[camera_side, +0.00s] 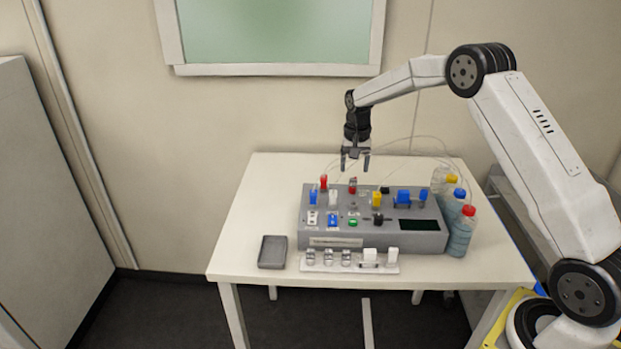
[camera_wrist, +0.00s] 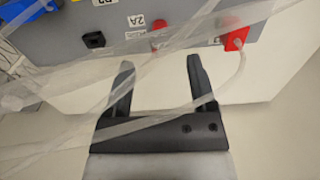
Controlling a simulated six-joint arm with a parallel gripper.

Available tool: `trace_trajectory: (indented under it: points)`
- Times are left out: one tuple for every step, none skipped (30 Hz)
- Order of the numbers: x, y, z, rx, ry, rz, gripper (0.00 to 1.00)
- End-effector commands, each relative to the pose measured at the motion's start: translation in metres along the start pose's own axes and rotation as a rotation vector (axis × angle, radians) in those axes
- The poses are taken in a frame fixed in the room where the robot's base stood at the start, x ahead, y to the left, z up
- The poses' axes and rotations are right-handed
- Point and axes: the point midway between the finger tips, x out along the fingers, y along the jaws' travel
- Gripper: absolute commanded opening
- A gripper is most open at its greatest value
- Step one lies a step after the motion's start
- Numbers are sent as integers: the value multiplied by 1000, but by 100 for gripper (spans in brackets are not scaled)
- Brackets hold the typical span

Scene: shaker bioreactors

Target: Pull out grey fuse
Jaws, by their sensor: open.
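My gripper (camera_side: 355,164) is open and empty, pointing down above the back edge of the grey control box (camera_side: 318,238). In the wrist view, my gripper (camera_wrist: 160,75) has its two fingers apart, with the box's edge just beyond them. A small red part (camera_wrist: 159,36) next to a "2A" label lies beyond the gap between the fingers. A small part with red on it (camera_side: 352,184) stands at the back of the box in the side view. I cannot clearly single out a grey fuse in either view.
Clear tubing (camera_wrist: 95,82) crosses the wrist view in front of the box. A red connector (camera_wrist: 235,38) sits to the right. Bottles (camera_side: 461,232) stand right of the box. A grey tray (camera_side: 273,252) lies front left. The table's left part is clear.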

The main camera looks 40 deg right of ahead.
Motion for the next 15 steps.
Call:
trace_trajectory:
  points:
    - [7, 0, 0, 0, -2, 1, 72]
    - [10, 0, 0, 0, -3, 1, 72]
    - [15, 0, 0, 0, -3, 1, 72]
    - [19, 0, 0, 0, -2, 1, 72]
    - [22, 0, 0, 0, -2, 1, 72]
    - [27, 0, 1, -1, -2, 1, 72]
    - [30, 0, 0, -1, -2, 1, 72]
    - [34, 0, 0, -1, -2, 0, 72]
    - [37, 0, 0, -1, -2, 0, 72]
    - [40, 0, 0, -1, -1, 0, 72]
    - [42, 0, 0, -1, -1, 0, 72]
    - [44, 0, 0, -1, -1, 0, 72]
    - [46, 0, 0, -1, -1, 0, 72]
    - [48, 0, 0, -1, -1, 0, 72]
    - [49, 0, 0, -1, 0, -1, 72]
